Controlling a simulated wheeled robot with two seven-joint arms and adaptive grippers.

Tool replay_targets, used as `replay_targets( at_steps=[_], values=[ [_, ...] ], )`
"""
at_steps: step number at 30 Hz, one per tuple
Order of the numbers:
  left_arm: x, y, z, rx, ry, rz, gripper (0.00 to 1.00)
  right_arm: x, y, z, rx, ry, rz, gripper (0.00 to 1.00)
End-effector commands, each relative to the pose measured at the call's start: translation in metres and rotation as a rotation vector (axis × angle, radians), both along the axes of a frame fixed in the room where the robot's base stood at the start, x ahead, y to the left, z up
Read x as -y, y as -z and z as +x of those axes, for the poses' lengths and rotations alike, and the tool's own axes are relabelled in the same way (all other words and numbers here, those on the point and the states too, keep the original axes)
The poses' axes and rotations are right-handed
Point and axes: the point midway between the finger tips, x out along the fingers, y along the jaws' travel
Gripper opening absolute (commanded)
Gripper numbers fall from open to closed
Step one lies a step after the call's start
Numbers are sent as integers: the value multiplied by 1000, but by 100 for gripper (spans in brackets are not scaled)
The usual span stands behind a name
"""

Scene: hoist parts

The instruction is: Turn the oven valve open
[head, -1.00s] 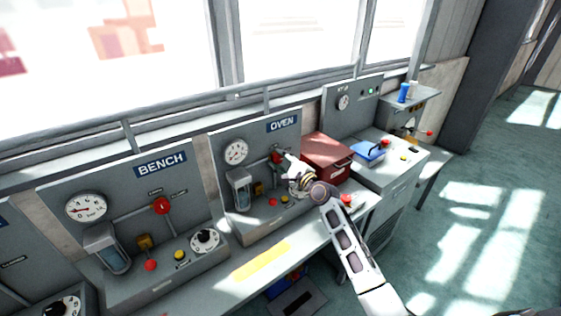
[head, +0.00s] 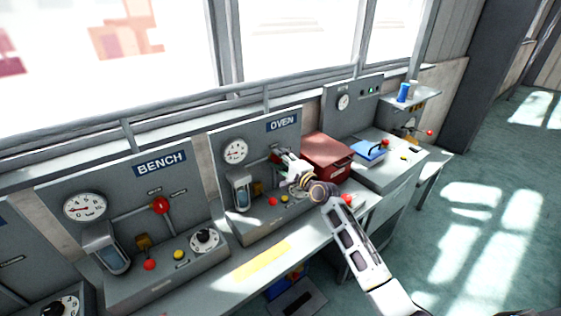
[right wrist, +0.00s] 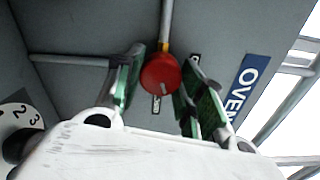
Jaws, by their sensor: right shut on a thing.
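The oven panel (head: 258,142) carries the sign OVEN (head: 283,123), which also shows at the right of the right wrist view (right wrist: 242,95). Its red valve knob (right wrist: 160,74) sits between the green-padded fingers of my right gripper (right wrist: 163,88). In the head view my right gripper (head: 281,157) reaches the oven valve from the right and hides most of it. The gripper is shut on the valve. A pale pipe with a yellow band runs up from the knob in the wrist view. My left gripper is not in view.
The bench panel (head: 125,205) with its own red valve (head: 160,205) stands to the left. A dark red box (head: 327,153) is close to the right of my gripper. A blue item (head: 369,153) lies farther right. A yellow strip (head: 262,259) marks the counter's front.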

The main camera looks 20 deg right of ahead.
Motion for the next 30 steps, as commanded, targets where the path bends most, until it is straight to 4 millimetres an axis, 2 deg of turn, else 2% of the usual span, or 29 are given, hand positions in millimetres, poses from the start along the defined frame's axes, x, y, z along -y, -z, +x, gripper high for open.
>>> replay_targets(
  at_steps=[16, 30],
  values=[
    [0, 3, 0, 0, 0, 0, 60, 0, 1, 0, 176, -1, -493, 14],
    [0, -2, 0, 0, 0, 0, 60, -1, -1, -1, 322, -3, -899, 14]
  ],
)
